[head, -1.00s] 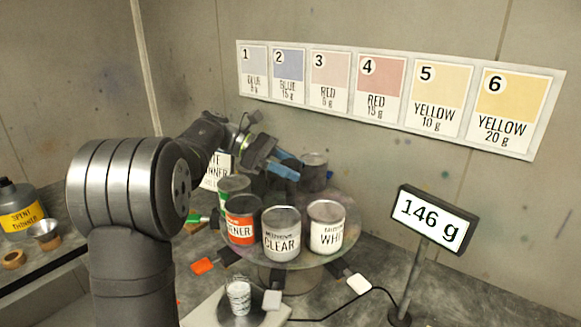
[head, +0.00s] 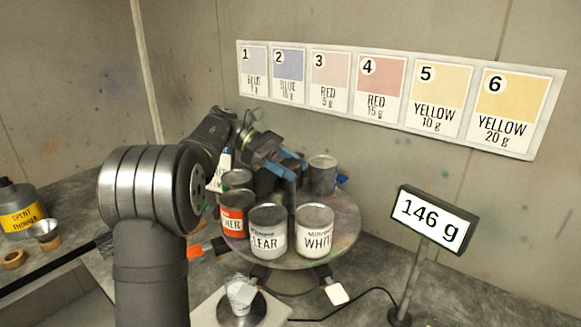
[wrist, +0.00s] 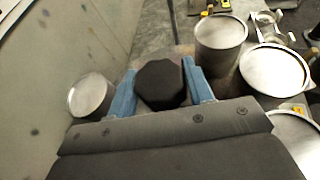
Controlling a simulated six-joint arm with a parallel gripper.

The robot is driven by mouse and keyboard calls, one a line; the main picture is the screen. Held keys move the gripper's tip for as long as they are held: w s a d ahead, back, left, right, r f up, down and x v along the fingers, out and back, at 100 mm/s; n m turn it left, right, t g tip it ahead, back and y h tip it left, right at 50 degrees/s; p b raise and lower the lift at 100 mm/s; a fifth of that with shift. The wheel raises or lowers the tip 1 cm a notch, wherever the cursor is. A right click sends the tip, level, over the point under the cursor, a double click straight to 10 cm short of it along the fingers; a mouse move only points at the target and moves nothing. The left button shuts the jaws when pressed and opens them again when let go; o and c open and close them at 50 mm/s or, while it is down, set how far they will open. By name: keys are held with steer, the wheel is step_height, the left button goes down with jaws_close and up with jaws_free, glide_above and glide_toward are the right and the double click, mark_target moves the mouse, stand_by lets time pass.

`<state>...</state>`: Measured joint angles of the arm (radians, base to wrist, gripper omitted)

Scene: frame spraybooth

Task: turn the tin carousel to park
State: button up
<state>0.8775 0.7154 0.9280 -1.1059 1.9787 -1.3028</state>
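The tin carousel (head: 345,225) is a round, stained turntable with several tins on it. A red-labelled tin (head: 233,215), the CLEAR tin (head: 268,233) and the WHITE tin (head: 314,232) stand at its front. A dark tin (head: 322,176) stands at the back right, and others are partly hidden. My gripper (head: 288,168) is over the back of the carousel. In the wrist view its blue fingers (wrist: 160,92) lie against both sides of a black many-sided knob (wrist: 158,80), shut on it. I see no park mark.
A cup (head: 240,292) stands on a scale in front, close to the carousel; the display (head: 433,220) reads 146 g. Orange (head: 194,251) and white (head: 337,293) tabs stick out below the carousel. A colour chart (head: 390,95) hangs on the back wall.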

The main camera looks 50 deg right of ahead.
steer(key=o, duration=0.3)
steer(key=shift+r, duration=0.1)
step_height(320, 180, up, 4)
steer(key=shift+f, duration=0.1)
steer(key=s+r, duration=0.2)
steer(key=s, duration=0.2)
steer(key=s+r, duration=0.2)
steer(key=s, duration=0.1)
steer(key=s+a+r, duration=0.1)
steer(key=s+r, duration=0.2)
steer(key=s, duration=0.1)
steer(key=shift+s+a, duration=0.1)
steer(key=shift+s, duration=0.2)
